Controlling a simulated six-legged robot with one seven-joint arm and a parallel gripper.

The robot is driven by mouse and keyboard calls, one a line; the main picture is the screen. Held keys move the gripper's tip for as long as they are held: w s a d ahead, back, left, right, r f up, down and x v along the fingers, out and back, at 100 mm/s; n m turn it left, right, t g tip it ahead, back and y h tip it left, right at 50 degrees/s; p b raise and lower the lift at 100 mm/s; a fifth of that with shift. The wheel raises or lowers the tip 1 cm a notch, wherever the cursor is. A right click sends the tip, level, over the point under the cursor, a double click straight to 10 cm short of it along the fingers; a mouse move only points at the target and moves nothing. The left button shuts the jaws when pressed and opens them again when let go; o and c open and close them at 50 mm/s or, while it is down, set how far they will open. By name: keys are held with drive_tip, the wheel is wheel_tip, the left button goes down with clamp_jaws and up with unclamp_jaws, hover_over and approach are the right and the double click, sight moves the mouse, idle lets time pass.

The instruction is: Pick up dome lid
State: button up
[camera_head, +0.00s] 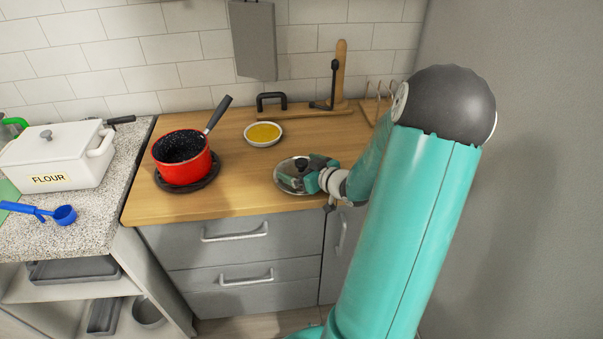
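The dome lid (283,170) is a round, shiny, see-through or silvery lid with a dark knob on top. It lies on the wooden counter near its front edge, right of the middle of the view. My gripper (305,171) is low over the lid, reaching in from the right. Its two teal-grey fingers are spread apart, one on the near left and one on the far right, with the knob close to the space between them. Whether a finger touches the knob cannot be told. The fingers hide part of the lid.
A red pot (182,160) stands on a dark trivet (206,179) to the left. A bowl of yellow contents (263,134) sits behind the lid. A white FLOUR container (58,160) and blue scoop (64,215) are on the left counter. A wooden rack (380,99) stands behind.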

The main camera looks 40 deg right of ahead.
drive_tip(key=c, duration=1.4)
drive_tip(key=shift+s+f, duration=0.1)
drive_tip(key=shift+f, duration=0.05)
drive_tip(key=c, duration=0.7)
drive_tip(key=shift+a, duration=0.1)
drive_tip(key=shift+f, duration=0.1)
drive_tip(key=shift+c, duration=0.2)
drive_tip(key=shift+r, duration=0.2)
